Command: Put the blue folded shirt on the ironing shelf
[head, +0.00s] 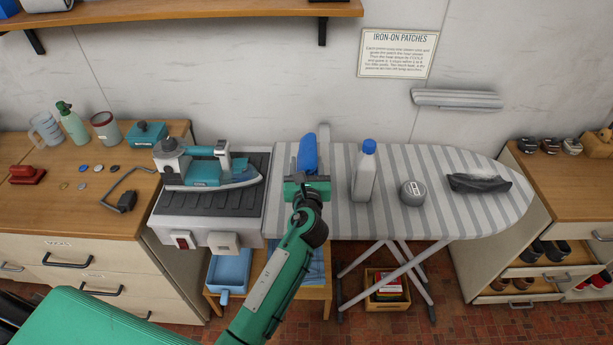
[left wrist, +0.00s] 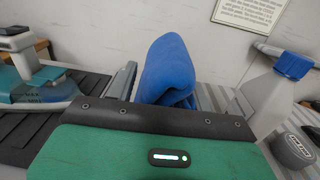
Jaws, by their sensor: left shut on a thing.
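The blue folded shirt (head: 307,152) is between the fingers of my left gripper (head: 307,178), which is shut on it. In the left wrist view the shirt (left wrist: 168,72) stands up beyond the gripper's dark front edge, its lower part hidden. It appears over the left end of the striped ironing board (head: 440,165); I cannot tell whether it touches it. A low wooden shelf (head: 262,312) below the board's left end holds a blue bin (head: 229,272) and blue cloth (head: 314,265), partly hidden by my arm. My right gripper is not in view.
A teal iron (head: 205,166) rests on a dark ribbed mat left of the shirt. A white bottle with a blue cap (head: 364,172), a grey round timer (head: 412,193) and a dark cloth (head: 479,183) sit on the board. A wall shelf (head: 180,11) hangs above.

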